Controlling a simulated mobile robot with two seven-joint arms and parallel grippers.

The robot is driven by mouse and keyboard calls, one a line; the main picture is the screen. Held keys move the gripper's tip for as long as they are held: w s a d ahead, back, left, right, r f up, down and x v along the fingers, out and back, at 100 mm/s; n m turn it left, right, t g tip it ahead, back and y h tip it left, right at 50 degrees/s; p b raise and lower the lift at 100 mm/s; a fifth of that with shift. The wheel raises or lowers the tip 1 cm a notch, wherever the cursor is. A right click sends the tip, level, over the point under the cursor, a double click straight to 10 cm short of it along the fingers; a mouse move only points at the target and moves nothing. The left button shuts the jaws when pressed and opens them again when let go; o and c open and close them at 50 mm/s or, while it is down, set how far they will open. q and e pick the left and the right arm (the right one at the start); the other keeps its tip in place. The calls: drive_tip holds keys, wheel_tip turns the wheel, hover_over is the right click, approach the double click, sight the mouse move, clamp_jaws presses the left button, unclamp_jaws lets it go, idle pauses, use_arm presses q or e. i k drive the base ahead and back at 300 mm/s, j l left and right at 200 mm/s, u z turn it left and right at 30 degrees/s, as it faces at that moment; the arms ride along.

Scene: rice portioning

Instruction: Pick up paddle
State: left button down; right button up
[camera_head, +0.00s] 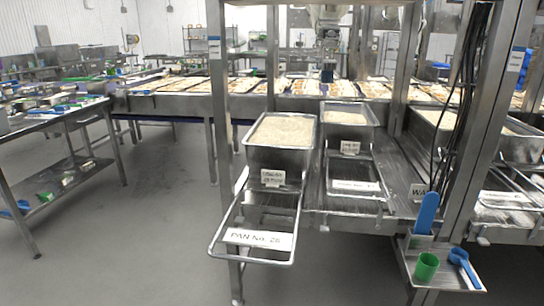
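A blue paddle (427,212) stands upright, leaning slightly, at the back of a small metal tray (447,281) at the lower right. Its broad flat end points up and its lower end is hard to make out. Neither of my grippers shows in the head view, so nothing is seen holding the paddle.
A green cup (427,266) and a blue scoop (464,265) sit in the small tray. A steel frame post (490,120) rises just behind the paddle. Open floor (140,230) lies further left.

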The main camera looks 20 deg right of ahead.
sight(430, 202)
drive_tip(key=z, duration=1.8)
